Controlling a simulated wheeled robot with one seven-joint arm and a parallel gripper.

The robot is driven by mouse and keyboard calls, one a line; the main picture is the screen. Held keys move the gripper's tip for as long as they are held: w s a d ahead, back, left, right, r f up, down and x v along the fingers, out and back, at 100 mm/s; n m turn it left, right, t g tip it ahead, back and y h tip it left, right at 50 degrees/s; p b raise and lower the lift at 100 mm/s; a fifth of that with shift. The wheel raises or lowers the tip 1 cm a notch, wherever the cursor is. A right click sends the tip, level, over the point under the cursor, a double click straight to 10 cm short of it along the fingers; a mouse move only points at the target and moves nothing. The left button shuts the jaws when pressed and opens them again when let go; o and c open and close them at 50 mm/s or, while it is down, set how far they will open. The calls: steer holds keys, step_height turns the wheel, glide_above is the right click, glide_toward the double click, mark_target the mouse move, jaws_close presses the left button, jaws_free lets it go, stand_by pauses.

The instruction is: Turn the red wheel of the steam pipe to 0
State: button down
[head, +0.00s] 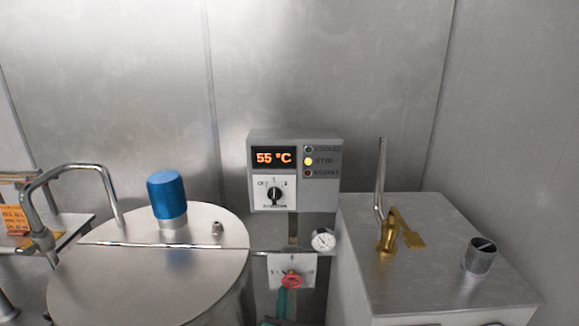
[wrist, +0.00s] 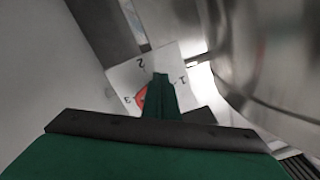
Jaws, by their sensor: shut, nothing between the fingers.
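The red wheel (head: 292,280) sits on a white number plate (head: 307,266) on the steam pipe, low in the middle of the head view. In the wrist view a part of the red wheel (wrist: 141,98) shows left of my fingers, and the plate (wrist: 126,76) shows the numbers 1, 2 and 3. No 0 can be made out. My green gripper (wrist: 160,77) is shut and empty, with its fingers in front of the wheel and hiding much of it. I cannot tell if they touch it. A little green of it shows below the wheel in the head view.
A round steel tank (head: 150,270) with a blue cap stands left. A grey box (head: 440,285) with a brass valve (head: 395,235) stands right. Above are a pressure gauge (head: 323,239) and a control box (head: 320,190) reading 55 °C. The gap between tank and box is narrow.

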steer(key=shift+a+r, duration=0.3)
steer(key=shift+r, duration=0.2)
steer(key=shift+d+r, duration=0.1)
steer(key=shift+r, duration=0.05)
stand_by(0.3)
steer(key=s+a, duration=0.1)
steer(key=s, duration=0.5)
steer(key=shift+f, duration=0.4)
stand_by(0.4)
